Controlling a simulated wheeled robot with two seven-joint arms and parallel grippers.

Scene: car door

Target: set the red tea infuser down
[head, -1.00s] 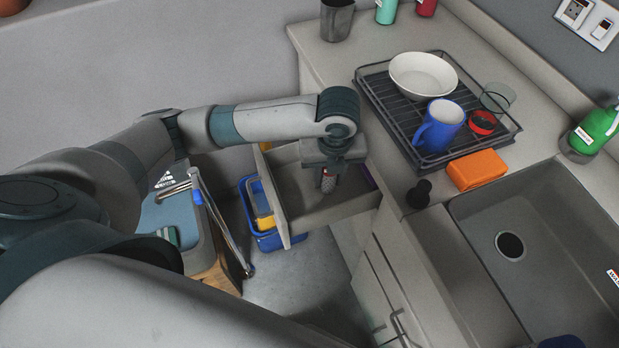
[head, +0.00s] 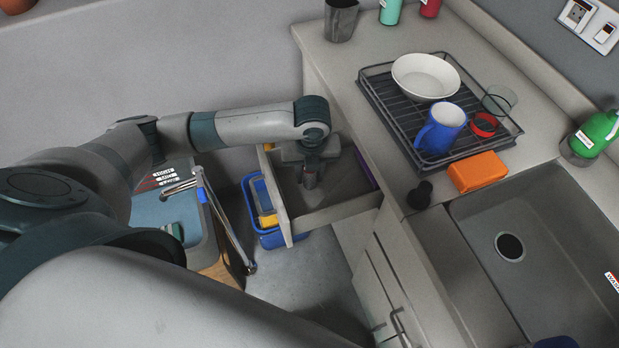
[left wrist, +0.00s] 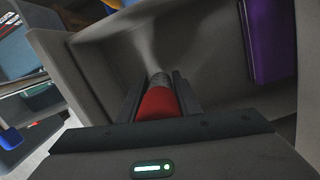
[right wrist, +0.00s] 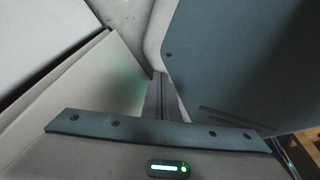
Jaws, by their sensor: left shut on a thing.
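The red tea infuser (left wrist: 158,103) has a red body and a grey far end. My left gripper (left wrist: 156,92) is shut on it. In the head view, my left gripper (head: 310,178) points down into the open drawer (head: 338,208), inside its walls. The fingers mostly hide the infuser there, and whether it touches the drawer floor cannot be told. My right gripper (right wrist: 160,96) is shut and empty, near pale and blue-grey panels; it is not seen in the head view.
A purple item (left wrist: 270,38) lies along the drawer's side. A blue bin (head: 262,238) stands beside the drawer. The counter holds a dish rack (head: 400,130) with a white bowl (head: 425,77), blue mug (head: 440,127) and red item (head: 484,124). An orange block (head: 477,172) lies near the sink.

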